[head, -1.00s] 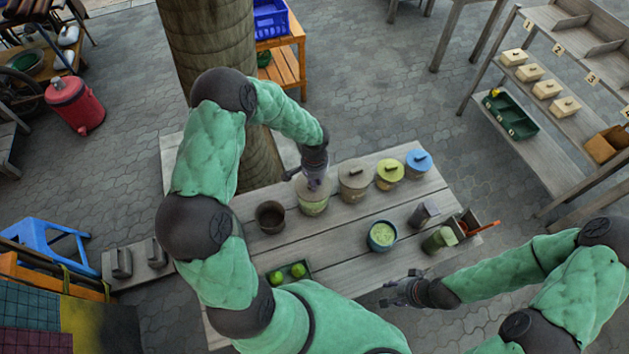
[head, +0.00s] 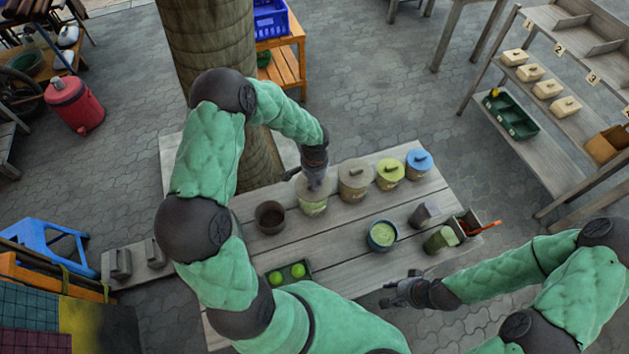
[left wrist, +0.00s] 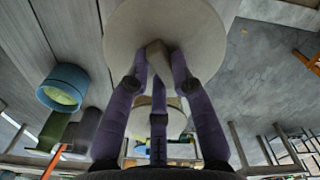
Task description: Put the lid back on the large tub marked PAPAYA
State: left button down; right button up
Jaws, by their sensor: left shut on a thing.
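My left gripper (head: 316,184) points down and is shut on the handle of a round grey-beige lid (left wrist: 120,38). In the left wrist view its purple fingers (left wrist: 158,72) close around the handle. In the head view the lid lies at the top of a tub with a green label (head: 313,209), the leftmost of the lidded row. The label is too small to read, and I cannot tell whether the lid is fully seated. My right gripper (head: 390,294) is empty, with its fingers apart, off the table's front edge.
To the right stand a larger grey-beige tub (head: 354,181), a yellow-lidded tub (head: 389,175) and a blue-lidded tub (head: 419,163). A dark empty pot (head: 270,217) stands left. In front are a blue bowl (head: 382,236) and a green fruit tray (head: 290,275). A tree trunk rises behind.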

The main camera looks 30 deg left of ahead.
dwell(0.6)
dwell(0.3)
pick_arm(q)
jog(key=c, duration=0.5)
grip_release()
jog(key=shift+r+p, duration=1.95)
jog(key=shift+r, duration=1.55)
grip_shut()
